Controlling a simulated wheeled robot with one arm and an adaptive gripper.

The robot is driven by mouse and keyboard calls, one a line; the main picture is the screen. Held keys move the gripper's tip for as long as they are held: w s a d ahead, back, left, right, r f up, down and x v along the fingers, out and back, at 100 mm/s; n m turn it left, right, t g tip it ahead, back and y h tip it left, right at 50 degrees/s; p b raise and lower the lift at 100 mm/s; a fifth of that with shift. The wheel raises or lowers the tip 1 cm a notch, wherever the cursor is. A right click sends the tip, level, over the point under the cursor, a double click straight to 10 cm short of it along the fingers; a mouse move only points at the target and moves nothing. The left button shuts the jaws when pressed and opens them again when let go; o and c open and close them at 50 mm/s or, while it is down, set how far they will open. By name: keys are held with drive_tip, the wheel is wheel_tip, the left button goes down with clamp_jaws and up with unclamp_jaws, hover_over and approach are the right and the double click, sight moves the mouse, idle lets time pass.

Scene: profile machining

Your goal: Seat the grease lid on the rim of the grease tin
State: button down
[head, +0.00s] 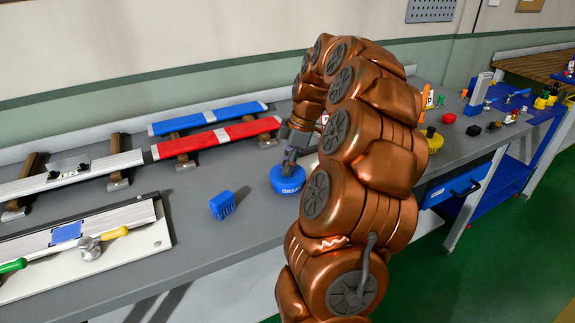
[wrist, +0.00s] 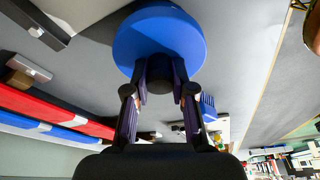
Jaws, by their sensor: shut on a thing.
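My gripper (wrist: 161,78) is shut on the dark knob of the blue round grease lid (wrist: 160,38), whose broad face fills the top middle of the wrist view. In the head view my gripper (head: 290,160) points down over a blue round body (head: 286,178) on the grey bench. White letters starting "GREA" show on its front, which fits the grease tin. Lid and tin share a blue colour there, so I cannot tell whether a gap lies between them. My arm hides part of the right side.
A blue brush-like block (head: 222,205) stands just left. Red (head: 217,138) and blue (head: 207,118) profiles lie on supports behind. A white board (head: 110,248) with tools lies at front left. A yellow container (head: 433,139) stands right of my arm. Bench around the blue body is clear.

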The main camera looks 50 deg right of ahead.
drive_tip(key=shift+b, duration=0.3)
idle(0.4)
drive_tip(key=c, duration=0.9)
unclamp_jaws()
drive_tip(key=v, duration=1.2)
drive_tip(key=shift+w, duration=0.1)
